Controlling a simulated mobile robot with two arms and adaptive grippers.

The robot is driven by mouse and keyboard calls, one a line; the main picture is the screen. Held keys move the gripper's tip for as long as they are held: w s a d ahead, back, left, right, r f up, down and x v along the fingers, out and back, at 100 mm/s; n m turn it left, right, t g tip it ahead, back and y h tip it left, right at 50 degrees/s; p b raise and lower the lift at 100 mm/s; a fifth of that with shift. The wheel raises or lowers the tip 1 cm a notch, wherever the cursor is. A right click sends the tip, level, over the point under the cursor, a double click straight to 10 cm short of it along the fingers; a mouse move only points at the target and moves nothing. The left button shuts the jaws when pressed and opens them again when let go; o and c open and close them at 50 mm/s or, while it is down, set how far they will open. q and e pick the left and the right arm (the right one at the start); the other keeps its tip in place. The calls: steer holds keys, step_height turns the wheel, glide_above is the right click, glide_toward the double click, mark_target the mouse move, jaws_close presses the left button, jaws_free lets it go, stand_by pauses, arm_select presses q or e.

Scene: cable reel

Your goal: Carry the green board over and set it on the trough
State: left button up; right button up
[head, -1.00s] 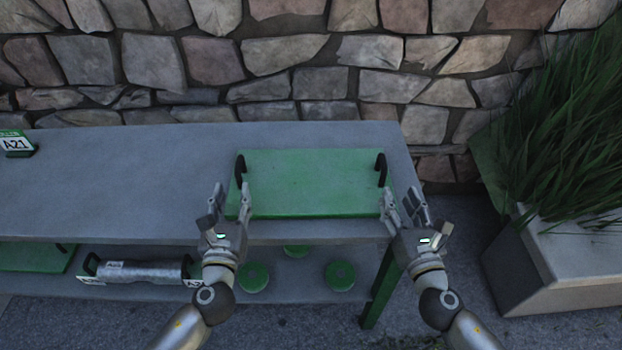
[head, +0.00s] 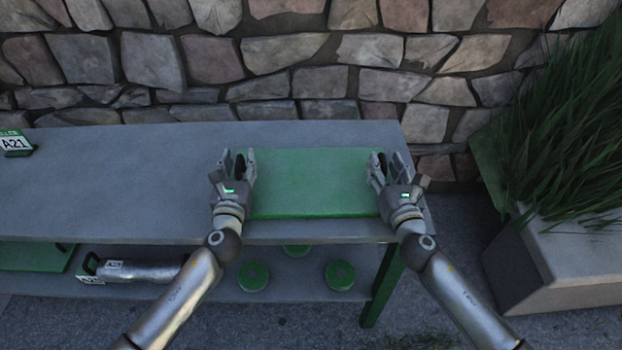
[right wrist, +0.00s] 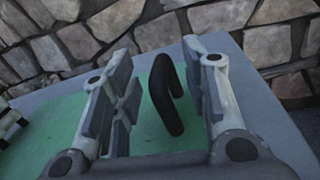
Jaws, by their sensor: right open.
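The green board (head: 312,185) lies flat on the grey table, with a black handle at each end. My left gripper (head: 236,156) is at the board's left handle (head: 241,166), its fingers apart on either side of it. My right gripper (head: 383,157) is at the right end. In the right wrist view, the open jaws (right wrist: 160,65) stand either side of the black right handle (right wrist: 166,95), with gaps visible. I cannot identify the trough with certainty; a silver rounded piece (head: 145,272) with end labels lies on the lower shelf, partly behind my left arm.
The grey tabletop (head: 110,190) is clear left of the board, up to an A21 label block (head: 15,143). Green discs (head: 340,275) sit on the lower shelf. A stone wall (head: 290,55) stands behind, and a planter with tall grass (head: 565,260) is at right.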

arm_select(q)
jaws_close()
arm_select(e)
jaws_close()
arm_select(q)
steer(key=shift+r, duration=0.1)
arm_select(e)
steer(key=shift+r, duration=0.1)
